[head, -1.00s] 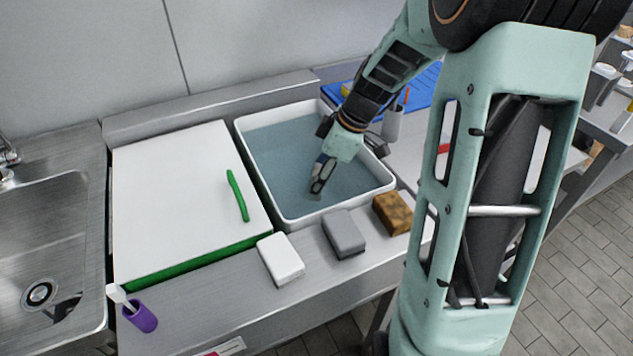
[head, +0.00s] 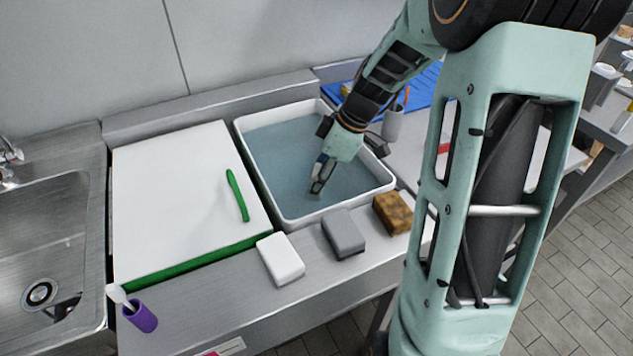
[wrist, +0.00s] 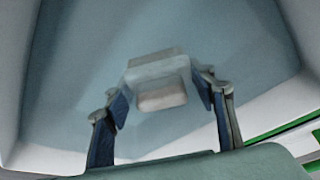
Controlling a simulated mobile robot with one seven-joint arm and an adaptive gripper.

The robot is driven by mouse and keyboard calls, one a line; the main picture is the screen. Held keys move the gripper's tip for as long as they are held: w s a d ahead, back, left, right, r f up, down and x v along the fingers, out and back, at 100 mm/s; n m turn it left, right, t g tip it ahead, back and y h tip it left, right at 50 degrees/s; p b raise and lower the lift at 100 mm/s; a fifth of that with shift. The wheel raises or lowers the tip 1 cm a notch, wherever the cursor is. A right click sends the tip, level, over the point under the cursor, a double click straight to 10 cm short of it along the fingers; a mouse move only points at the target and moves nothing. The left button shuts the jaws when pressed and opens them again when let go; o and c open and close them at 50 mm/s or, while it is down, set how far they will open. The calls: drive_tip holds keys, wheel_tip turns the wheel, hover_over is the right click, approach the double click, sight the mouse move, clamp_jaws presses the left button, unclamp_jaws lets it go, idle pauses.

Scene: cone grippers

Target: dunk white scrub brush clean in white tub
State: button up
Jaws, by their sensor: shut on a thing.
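The white tub (head: 283,222) stands on the counter, filled with blue-grey water. My gripper (head: 317,190) reaches down into it near the front right, with its fingertips at or under the water. In the wrist view, my gripper (wrist: 160,92) is shut on a pale, block-shaped thing, which looks like the white scrub brush (wrist: 157,70). Its lower face is slightly pinkish. The water blurs it, and in the head view it is hidden by the gripper and water, so I cannot tell how clean it is.
A white board with green edging (head: 180,190) lies left of the tub. A white block (head: 280,259), a grey block (head: 343,233) and a brown sponge (head: 392,213) line the front. A purple cup (head: 141,318) holds a white-handled tool. A sink (head: 45,250) is far left.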

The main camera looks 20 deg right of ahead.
sight(317, 169)
drive_tip(key=shift+r, duration=0.1)
idle(0.4)
wheel_tip(317, 169, up, 13)
drive_tip(key=p, duration=0.7)
drive_tip(key=shift+p, duration=0.4)
drive_tip(key=shift+r, duration=0.1)
idle(1.1)
drive_tip(key=shift+r+p, duration=1.15)
drive_tip(key=shift+r, duration=0.8)
